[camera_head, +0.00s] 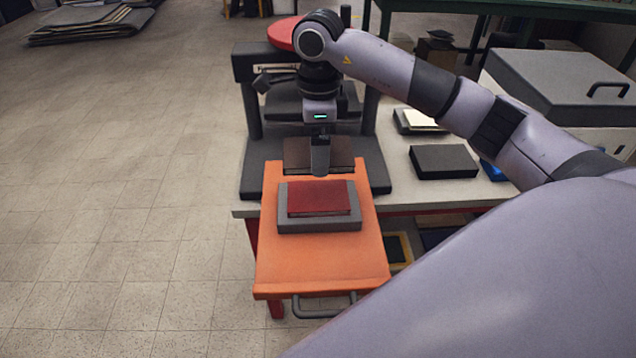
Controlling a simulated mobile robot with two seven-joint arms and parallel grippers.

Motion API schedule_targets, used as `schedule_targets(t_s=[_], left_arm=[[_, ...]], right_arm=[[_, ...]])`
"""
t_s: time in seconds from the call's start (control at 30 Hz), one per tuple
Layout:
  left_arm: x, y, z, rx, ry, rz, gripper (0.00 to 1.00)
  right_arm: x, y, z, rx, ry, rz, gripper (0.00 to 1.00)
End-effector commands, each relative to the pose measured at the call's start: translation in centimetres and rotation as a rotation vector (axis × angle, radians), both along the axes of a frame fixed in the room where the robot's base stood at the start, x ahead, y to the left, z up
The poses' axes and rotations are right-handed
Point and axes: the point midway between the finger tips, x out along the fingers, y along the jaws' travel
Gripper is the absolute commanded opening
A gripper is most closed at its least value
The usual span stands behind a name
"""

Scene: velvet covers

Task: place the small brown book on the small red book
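The small red book (319,197) lies flat on a dark grey slab (290,222), which rests on the orange board (320,265). The small brown book (298,153) is just beyond it, near the far edge of the orange board. My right gripper (320,160) comes down from above at the middle of the brown book. Its near finger covers part of the book's front. The other finger is hidden, so I cannot tell whether the gripper is closed on the book or whether the book is lifted. My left gripper is not in view.
A dark press frame (250,175) stands around the brown book. A pale table to the right carries a black block (443,161) and a large grey lidded box (560,85). A metal handle (325,308) sticks out at the board's front. Open floor lies left.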

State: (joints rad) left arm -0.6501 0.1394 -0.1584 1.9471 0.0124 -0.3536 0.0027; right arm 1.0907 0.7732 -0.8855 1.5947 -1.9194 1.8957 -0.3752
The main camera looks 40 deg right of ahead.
Motion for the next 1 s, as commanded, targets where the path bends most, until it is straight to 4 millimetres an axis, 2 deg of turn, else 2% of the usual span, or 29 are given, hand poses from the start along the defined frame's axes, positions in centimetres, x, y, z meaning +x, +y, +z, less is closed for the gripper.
schedule_targets(t_s=[0.03,0.1,0.2,0.43,0.63,0.73,1.0], left_arm=[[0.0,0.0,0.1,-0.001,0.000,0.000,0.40],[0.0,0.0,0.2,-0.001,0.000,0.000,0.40],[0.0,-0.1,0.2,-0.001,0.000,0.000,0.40],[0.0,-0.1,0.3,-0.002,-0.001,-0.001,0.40],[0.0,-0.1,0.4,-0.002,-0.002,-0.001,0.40],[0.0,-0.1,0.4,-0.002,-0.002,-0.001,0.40],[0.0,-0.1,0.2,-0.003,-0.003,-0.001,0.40]], right_arm=[[-0.1,0.0,-1.4,0.000,0.005,0.000,0.59],[-0.1,0.0,-2.9,0.000,0.004,0.000,0.59],[0.0,0.0,-4.4,0.000,0.002,0.000,0.59],[0.0,0.0,-6.0,0.000,0.001,0.000,0.59],[0.0,0.0,-9.0,-0.001,0.003,-0.001,0.59],[0.0,0.0,-9.6,0.000,0.000,0.000,0.59],[0.0,0.0,-9.8,-0.001,-0.001,0.000,0.59]])
